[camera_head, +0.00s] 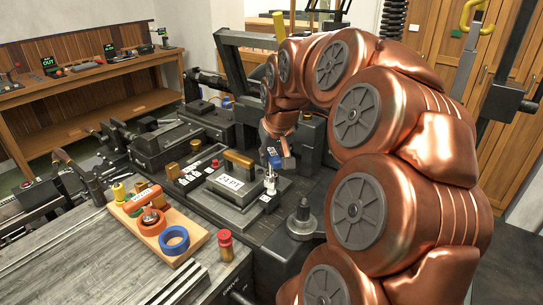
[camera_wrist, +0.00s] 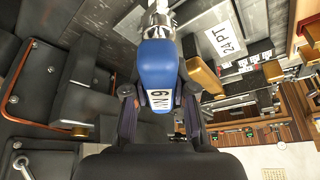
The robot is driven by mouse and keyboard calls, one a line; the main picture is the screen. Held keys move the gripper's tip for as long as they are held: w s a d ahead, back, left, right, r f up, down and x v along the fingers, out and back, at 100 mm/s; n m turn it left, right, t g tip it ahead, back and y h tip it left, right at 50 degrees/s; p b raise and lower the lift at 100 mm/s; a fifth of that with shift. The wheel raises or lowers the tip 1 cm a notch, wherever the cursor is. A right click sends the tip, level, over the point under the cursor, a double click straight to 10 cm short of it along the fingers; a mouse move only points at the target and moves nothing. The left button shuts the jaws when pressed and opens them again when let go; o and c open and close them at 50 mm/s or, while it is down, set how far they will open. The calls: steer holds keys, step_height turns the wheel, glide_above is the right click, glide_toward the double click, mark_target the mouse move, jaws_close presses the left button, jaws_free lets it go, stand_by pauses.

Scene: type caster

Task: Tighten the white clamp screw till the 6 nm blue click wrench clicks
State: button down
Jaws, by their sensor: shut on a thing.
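The blue click wrench (camera_head: 274,160) is held upright in my gripper (camera_wrist: 159,108). In the wrist view its blue handle (camera_wrist: 168,65) sits between both fingers, with a white label reading 6N. Its silver end points down at a small white fitting (camera_head: 267,197), likely the white clamp screw, beside the block labelled 24PT. I cannot tell whether the wrench is seated on it. The screw's head is not clear in either view.
The 24PT block (camera_head: 232,184) with a brass-coloured bar stands just left of the wrench. A wooden tray (camera_head: 179,248) with orange and blue rings lies front left. A dark post (camera_head: 302,217) stands right of the wrench. A red-capped brass cylinder (camera_head: 225,245) stands in front.

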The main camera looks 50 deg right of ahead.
steer(key=shift+f+b, duration=0.7)
steer(key=shift+f, duration=0.25)
stand_by(0.4)
steer(key=n+y, duration=0.1)
steer(key=n, duration=0.1)
steer(key=shift+w+f+n+t, duration=0.1)
steer(key=shift+n+t, duration=0.2)
steer(key=shift+n, duration=0.1)
steer(key=n+y, duration=0.1)
steer(key=n, duration=0.1)
steer(key=shift+n, duration=0.4)
steer(key=n+y, duration=0.1)
steer(key=n, duration=0.2)
steer(key=shift+n+y+p, duration=0.4)
steer(key=shift+n, duration=0.5)
steer(key=shift+f, duration=0.1)
